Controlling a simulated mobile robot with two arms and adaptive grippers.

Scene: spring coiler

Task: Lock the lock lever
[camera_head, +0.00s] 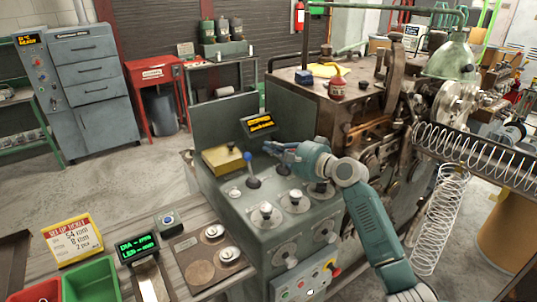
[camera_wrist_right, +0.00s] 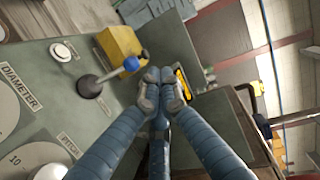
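A lever with a blue ball knob (camera_head: 248,157) stands on the sloped top of the grey-green machine console (camera_head: 222,187). It leans slightly left in the head view. I cannot tell for certain that it is the lock lever. My left gripper is not in view.
A yellow box (camera_head: 222,160) sits behind the lever. A small display (camera_head: 258,125) stands behind the gripper. Round knobs (camera_head: 295,197) and dials line the console front. The coiler body (camera_head: 340,125) rises at right, with a large spring (camera_head: 470,150) beyond.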

